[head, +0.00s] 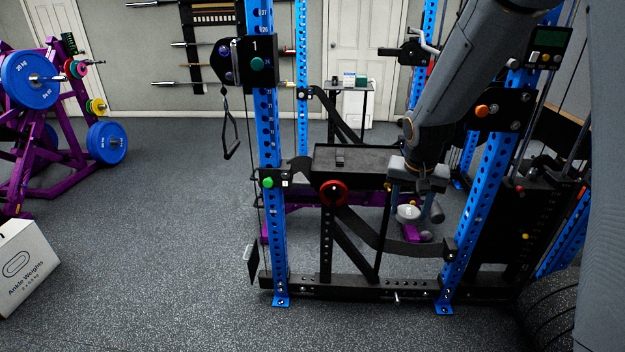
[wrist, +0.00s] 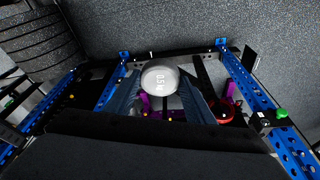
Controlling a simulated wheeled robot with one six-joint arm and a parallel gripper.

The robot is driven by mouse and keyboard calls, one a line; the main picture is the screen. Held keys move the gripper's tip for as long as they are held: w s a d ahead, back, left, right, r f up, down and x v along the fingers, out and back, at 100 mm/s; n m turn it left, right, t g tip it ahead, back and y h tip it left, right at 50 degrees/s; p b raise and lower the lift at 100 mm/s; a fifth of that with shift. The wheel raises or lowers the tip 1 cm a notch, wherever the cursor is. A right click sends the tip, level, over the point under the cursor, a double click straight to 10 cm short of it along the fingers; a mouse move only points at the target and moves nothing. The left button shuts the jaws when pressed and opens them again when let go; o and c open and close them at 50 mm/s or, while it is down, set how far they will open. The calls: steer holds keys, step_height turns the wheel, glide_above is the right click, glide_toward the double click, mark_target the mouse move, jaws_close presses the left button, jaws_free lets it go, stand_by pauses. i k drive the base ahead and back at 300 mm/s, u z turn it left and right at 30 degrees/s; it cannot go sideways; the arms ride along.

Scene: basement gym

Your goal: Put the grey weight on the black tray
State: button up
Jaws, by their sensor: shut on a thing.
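The grey weight (head: 408,214) is a light, rounded piece held between the fingers of my gripper (head: 419,212). In the wrist view the weight (wrist: 160,77) shows a "0.5" marking, with a blue-grey finger of my gripper (wrist: 160,98) on each side. My gripper points down and is shut on the weight, in the air just right of the black tray. The black tray (head: 365,163) is a dark flat surface across the rack, left of my gripper. A small dark block (head: 340,157) is on it. My gripper hides its right end.
Blue rack uprights (head: 270,150) stand left and right (head: 477,215) of my gripper. A black strap (head: 390,240) hangs below it. A red round knob (head: 334,192) is in front of the tray. Open floor (head: 180,250) lies left, with a white ankle-weights box (head: 25,265).

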mark_target(379, 160)
steer(key=u, duration=0.2)
steer(key=k, duration=0.15)
steer(key=z, duration=0.45)
steer(key=i, duration=0.95)
steer(key=u, duration=0.55)
steer(key=i, duration=0.9)
steer(key=u, duration=0.75)
